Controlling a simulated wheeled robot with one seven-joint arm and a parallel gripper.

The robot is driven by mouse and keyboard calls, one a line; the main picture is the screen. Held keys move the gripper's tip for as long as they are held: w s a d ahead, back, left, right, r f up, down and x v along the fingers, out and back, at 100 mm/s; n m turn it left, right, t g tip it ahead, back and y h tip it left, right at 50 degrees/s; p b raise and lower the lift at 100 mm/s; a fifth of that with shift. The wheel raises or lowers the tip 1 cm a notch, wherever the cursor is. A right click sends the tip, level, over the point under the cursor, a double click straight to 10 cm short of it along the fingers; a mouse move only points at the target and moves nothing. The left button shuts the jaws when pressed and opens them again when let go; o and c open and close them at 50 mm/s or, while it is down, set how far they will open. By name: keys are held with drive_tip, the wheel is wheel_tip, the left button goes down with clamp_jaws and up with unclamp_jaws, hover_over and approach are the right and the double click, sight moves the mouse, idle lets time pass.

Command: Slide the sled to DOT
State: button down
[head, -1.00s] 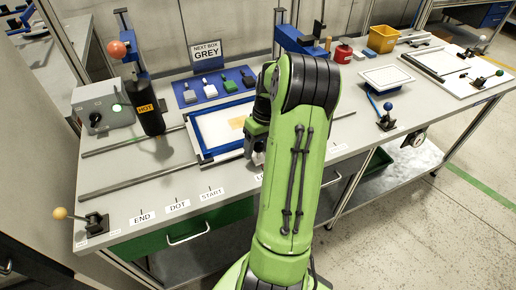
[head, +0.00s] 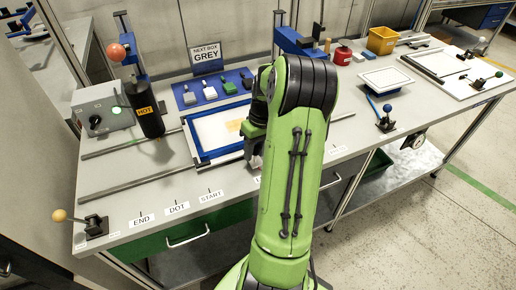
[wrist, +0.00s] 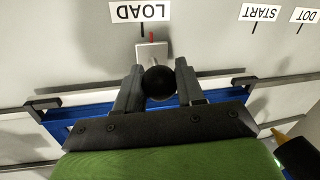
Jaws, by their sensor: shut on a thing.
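The sled is a blue frame (head: 205,157) around a white panel, on two grey rails, partly hidden by my arm in the head view. In the wrist view its blue edge (wrist: 62,132) runs behind my gripper. My gripper (wrist: 158,84) is shut on the sled's black ball knob (wrist: 160,82), which sits between the fingers. A red pointer (wrist: 151,37) on the knob's light plate is just to the START side of the LOAD mark (wrist: 142,12). The DOT label (head: 176,208) is on the table's front edge, between END (head: 141,222) and START (head: 211,196).
The front rail (head: 145,183) is bare left of the sled. A black cylinder marked HOT (head: 147,112) stands over the far rail's left part. A yellow-knobbed lever (head: 60,215) is at the front left corner. A blue mat (head: 180,91) with small blocks lies behind the sled.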

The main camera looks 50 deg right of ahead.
drive_tip(key=w+a, duration=0.4)
drive_tip(key=a, duration=0.3)
drive_tip(key=w+a, duration=0.5)
drive_tip(key=a, duration=0.3)
drive_tip(key=w+a+p, duration=0.1)
drive_tip(key=w+a, duration=0.3)
drive_tip(key=a, duration=0.3)
drive_tip(key=shift+w+a, duration=0.2)
drive_tip(key=shift+w, duration=0.1)
drive_tip(key=shift+r, duration=0.1)
drive_tip(key=c, duration=0.7)
unclamp_jaws()
drive_tip(key=d+r+p, duration=0.1)
drive_tip(key=r, duration=0.4)
drive_tip(key=d+r+p, duration=0.1)
drive_tip(key=r+p, duration=0.1)
drive_tip(key=r, duration=0.3)
drive_tip(key=s+d+r+p, duration=0.1)
drive_tip(key=r, duration=0.4)
drive_tip(key=shift+r, duration=0.15)
drive_tip(key=shift+s+a, duration=0.1)
drive_tip(key=shift+a, duration=0.05)
